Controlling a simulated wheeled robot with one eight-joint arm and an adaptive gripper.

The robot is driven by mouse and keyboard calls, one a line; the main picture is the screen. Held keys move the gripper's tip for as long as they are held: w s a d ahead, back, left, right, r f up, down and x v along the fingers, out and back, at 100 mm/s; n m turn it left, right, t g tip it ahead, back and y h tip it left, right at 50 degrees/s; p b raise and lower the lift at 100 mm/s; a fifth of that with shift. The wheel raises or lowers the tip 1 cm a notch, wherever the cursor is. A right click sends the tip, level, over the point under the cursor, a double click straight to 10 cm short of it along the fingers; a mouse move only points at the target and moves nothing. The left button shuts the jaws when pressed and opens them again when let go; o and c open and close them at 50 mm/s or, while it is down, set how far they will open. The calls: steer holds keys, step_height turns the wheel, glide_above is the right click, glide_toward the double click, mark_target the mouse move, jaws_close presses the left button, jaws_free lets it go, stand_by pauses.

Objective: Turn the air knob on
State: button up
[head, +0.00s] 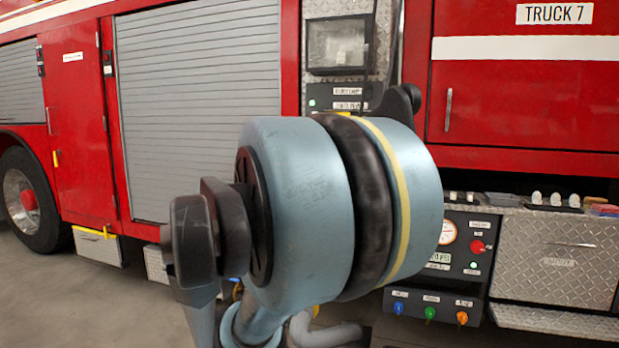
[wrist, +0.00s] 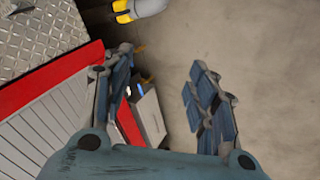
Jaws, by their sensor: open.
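The pump control panel (head: 462,260) on the red truck carries a round gauge, a red knob (head: 478,247) and a small green light. Along its lower edge are a blue knob (head: 398,307), a green knob (head: 430,312) and an orange knob (head: 462,317). Their labels are too small to read, so I cannot tell which is the air knob. My arm covers the panel's left side. In the wrist view my gripper (wrist: 162,98) is open and empty, with floor and a pale box-like piece with a blue spot (wrist: 128,90) beyond its fingers.
An upper panel (head: 338,95) with a dark screen is partly behind my arm. A diamond-plate drawer (head: 558,262) and step lie right of the control panel. Grey roller shutters (head: 200,100) and a wheel (head: 25,200) are left. Bare floor (wrist: 250,60) shows in the wrist view.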

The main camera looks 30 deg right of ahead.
steer(key=w+d+r+n+t+h, duration=0.2)
steer(key=w+d+r+n+h, duration=0.1)
steer(key=w+d+r+n, duration=0.45)
steer(key=w+d+r+n+t+h, duration=0.2)
steer(key=w+d+r+n+h, duration=0.25)
steer(key=w+d, duration=0.5)
steer(key=w+d+r+n+t+h, duration=0.2)
steer(key=w+d+r+n, duration=0.45)
steer(key=d, duration=0.35)
steer(key=shift+n, duration=0.25)
steer(key=x, duration=1.6)
steer(key=shift+s+d+r, duration=0.1)
steer(key=shift+s+d, duration=0.05)
steer(key=shift+d, duration=0.2)
steer(key=c, duration=1.1)
